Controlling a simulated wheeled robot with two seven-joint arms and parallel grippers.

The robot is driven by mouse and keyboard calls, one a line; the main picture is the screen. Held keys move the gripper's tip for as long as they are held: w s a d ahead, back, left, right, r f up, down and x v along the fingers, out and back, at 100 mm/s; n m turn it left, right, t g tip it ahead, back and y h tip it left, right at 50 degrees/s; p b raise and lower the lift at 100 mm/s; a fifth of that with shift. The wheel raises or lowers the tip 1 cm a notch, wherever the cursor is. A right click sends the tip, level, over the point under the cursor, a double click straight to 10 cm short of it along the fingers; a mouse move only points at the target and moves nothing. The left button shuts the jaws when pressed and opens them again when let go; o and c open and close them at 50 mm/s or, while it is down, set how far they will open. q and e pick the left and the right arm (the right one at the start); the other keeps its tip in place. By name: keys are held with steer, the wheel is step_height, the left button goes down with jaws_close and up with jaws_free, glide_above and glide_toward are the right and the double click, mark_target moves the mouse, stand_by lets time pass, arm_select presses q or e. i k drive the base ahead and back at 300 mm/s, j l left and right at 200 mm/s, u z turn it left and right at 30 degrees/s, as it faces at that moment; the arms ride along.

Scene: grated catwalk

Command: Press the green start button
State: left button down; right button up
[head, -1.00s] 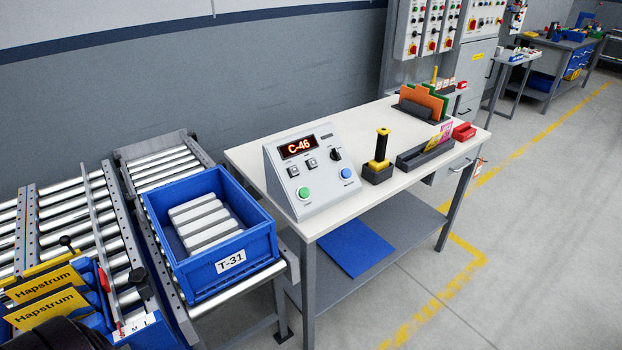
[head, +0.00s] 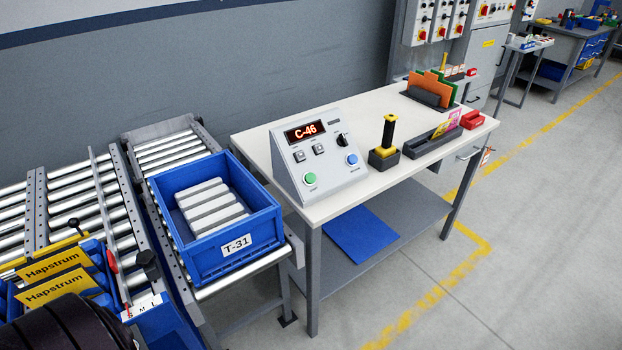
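The green start button (head: 310,179) is at the lower left of the sloped front of a grey control box (head: 328,199). The box stands on the left end of a white-topped table (head: 382,182). Its display (head: 305,132) reads C-46 in lit characters. A blue button (head: 352,159), a black knob (head: 342,140) and two small square keys share the panel. Neither of my grippers is in the head view. Nothing touches the green button.
A blue crate (head: 200,252) labelled T-31, with several pale bars, sits on the roller conveyor (head: 170,150) left of the table. A yellow-and-black handheld device (head: 388,132) stands in a holder right of the box. Grey floor (head: 500,262) is open at right.

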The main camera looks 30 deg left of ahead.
mark_target(310, 178)
steer(key=i+u, duration=0.15)
steer(key=u, duration=0.3)
steer(key=i+l+u, duration=0.15)
steer(key=u, duration=0.3)
steer(key=i+l+u, duration=0.1)
steer(key=u, duration=0.35)
steer(key=i+l, duration=0.15)
steer(key=l, duration=0.2)
steer(key=i+l+u, duration=0.15)
steer(key=l, duration=0.15)
steer(key=i+l, duration=0.1)
steer(key=l, duration=0.25)
steer(key=i+l+u, duration=0.15)
steer(key=l, duration=0.55)
steer(key=i+u, duration=0.05)
